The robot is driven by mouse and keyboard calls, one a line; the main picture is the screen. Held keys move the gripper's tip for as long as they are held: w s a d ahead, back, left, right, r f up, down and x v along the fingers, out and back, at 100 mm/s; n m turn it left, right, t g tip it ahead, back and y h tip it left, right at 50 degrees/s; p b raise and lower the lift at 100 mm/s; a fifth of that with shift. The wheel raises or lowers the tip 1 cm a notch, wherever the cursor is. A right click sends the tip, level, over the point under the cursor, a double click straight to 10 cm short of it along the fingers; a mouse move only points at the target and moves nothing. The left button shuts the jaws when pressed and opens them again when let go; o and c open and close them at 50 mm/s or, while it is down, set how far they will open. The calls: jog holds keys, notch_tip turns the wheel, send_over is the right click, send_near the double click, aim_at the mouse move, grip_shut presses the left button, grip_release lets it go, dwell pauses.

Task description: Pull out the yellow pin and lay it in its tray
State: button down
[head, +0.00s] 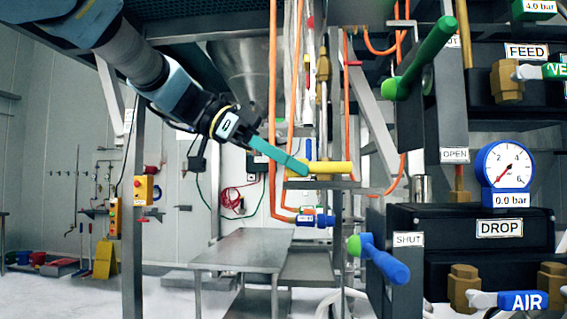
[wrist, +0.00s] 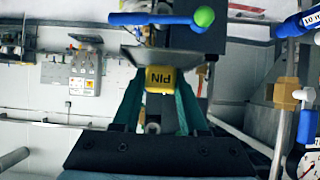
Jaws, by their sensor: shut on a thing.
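The yellow pin (head: 325,168) lies level in the head view, just above a narrow grey tray or ledge (head: 318,185). I cannot tell whether it touches that surface. My gripper (head: 300,167) reaches in from the upper left, its teal fingers at the pin's left end. In the wrist view the pin's square yellow end (wrist: 160,78), marked PIN upside down, sits between the two teal fingers (wrist: 160,95), which are shut on it. A grey plate (wrist: 165,60) shows beside it there. The pin's far part is hidden in the wrist view.
Orange hoses (head: 272,120) hang close to my gripper. A green-handled lever (head: 425,62) and a blue-handled lever (head: 382,262) stand to the right, by the gauge (head: 505,172). A steel table (head: 240,250) stands below. Open room lies at the left.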

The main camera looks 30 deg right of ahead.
jog(key=shift+f, duration=0.3)
jog(key=shift+f, duration=0.3)
dwell(0.6)
jog(key=shift+c, duration=1.8)
grip_release()
jog(key=shift+w+a, duration=0.1)
jog(key=b+v, duration=0.2)
jog(key=v, duration=0.8)
jog(key=shift+a+r, duration=0.15)
jog(key=shift+r, duration=0.1)
jog(key=shift+w, duration=0.15)
